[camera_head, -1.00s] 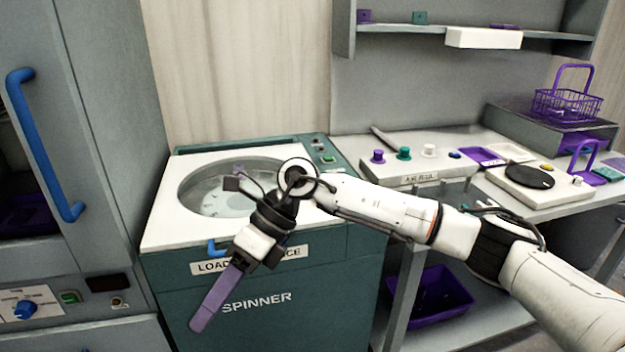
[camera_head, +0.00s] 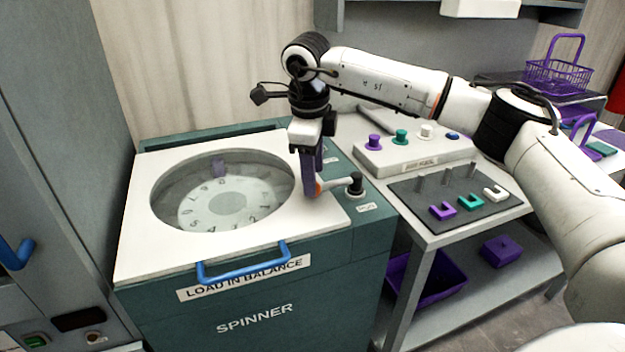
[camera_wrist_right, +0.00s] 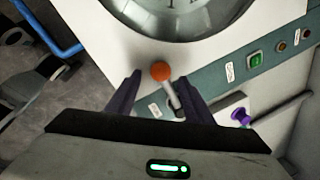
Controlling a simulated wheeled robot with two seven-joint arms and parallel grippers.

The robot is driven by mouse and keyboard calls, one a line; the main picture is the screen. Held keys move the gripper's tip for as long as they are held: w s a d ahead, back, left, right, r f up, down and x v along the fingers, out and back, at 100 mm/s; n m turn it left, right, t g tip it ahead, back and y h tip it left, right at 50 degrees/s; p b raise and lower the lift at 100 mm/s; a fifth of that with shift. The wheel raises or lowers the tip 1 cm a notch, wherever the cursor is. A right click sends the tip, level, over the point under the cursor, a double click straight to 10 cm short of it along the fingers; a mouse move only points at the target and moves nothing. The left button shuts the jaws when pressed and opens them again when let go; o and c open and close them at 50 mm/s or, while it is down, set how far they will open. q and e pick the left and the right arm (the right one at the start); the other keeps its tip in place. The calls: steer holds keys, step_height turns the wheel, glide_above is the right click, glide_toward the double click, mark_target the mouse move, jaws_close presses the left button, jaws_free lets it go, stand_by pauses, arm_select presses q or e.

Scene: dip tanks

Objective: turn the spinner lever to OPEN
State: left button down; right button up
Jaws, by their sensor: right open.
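The spinner (camera_head: 250,318) is a dark green cabinet with a white top and a round clear lid (camera_head: 225,195). Its lever (camera_head: 337,186) sits on the right side of the top, with a black hub, a grey arm and an orange ball end pointing left. My right gripper (camera_head: 312,188) points down at the ball end, fingers open. In the right wrist view the orange ball (camera_wrist_right: 161,71) lies between the two open fingers (camera_wrist_right: 158,77), with gaps visible on both sides. Labels (camera_head: 368,207) beside the lever are too small to read. My left gripper is not in view.
A blue handle (camera_head: 242,272) is at the spinner's front edge. Right of it is a bench with a panel of coloured knobs (camera_head: 415,152) and a dark board (camera_head: 460,195) with pegs and U-shaped pieces. A grey cabinet (camera_head: 60,120) stands at left.

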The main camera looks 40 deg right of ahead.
mark_target(334, 186)
steer(key=shift+w+d+f, duration=0.1)
steer(key=shift+w+f, duration=0.05)
steer(key=shift+f, duration=0.65)
steer(key=shift+w+d+f, duration=0.1)
steer(key=shift+f, duration=0.7)
jaws_close()
